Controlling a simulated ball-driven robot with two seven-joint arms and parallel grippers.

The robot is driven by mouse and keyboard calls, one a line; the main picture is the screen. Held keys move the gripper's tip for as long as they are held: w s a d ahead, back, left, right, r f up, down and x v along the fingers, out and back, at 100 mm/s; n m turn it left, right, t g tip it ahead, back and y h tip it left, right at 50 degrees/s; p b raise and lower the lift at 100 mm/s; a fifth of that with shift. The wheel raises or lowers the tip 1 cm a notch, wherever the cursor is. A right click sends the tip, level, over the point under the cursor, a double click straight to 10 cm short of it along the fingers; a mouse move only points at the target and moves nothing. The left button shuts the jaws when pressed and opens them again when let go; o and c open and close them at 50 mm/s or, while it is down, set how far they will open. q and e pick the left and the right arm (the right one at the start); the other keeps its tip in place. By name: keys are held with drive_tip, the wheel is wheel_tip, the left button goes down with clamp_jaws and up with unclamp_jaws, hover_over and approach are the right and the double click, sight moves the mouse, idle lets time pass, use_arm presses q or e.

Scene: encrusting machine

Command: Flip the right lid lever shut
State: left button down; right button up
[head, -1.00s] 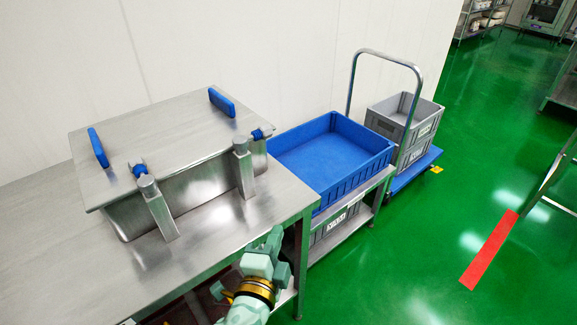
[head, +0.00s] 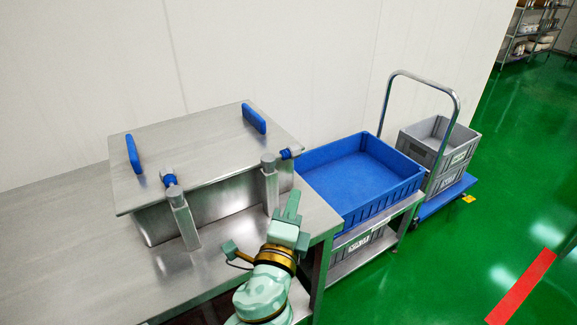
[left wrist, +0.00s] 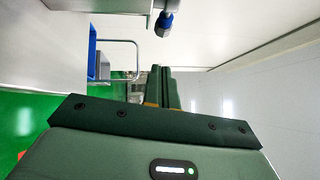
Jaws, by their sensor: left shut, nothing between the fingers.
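The steel box with its flat lid (head: 200,150) stands on the steel table, and the lid lies flat on it. The right lid lever (head: 287,154), with a blue collar, sticks out sideways at the top of the right post (head: 270,188). The left lever (head: 169,181) sits at the top of the left post (head: 184,222). My left gripper (head: 292,207) is shut and empty, pointing up just below and right of the right post, apart from the lever. In the left wrist view its fingers (left wrist: 162,88) are together, and a blue lever end (left wrist: 163,24) shows above them. My right gripper is out of view.
Two blue handles (head: 133,153) (head: 254,118) stand on the lid. A blue tray (head: 358,178) sits on a lower stand to the right. Beyond it is a cart with grey crates (head: 440,142).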

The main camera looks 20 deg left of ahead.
sight(292, 157)
use_arm(q)
drive_tip(key=w+a, duration=0.1)
drive_tip(key=w, duration=0.1)
drive_tip(key=w+r, duration=0.1)
drive_tip(key=w, duration=0.1)
drive_tip(key=w+a, duration=0.1)
drive_tip(key=w, duration=0.2)
drive_tip(key=shift+a+r+p, duration=0.2)
drive_tip(key=shift+a+p, duration=0.1)
drive_tip(key=shift+p, duration=0.05)
drive_tip(key=shift+w+a, duration=0.5)
drive_tip(key=shift+a, duration=0.05)
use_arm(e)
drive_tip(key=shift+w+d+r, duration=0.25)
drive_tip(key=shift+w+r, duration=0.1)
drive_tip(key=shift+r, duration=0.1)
use_arm(q)
drive_tip(key=shift+a, duration=0.1)
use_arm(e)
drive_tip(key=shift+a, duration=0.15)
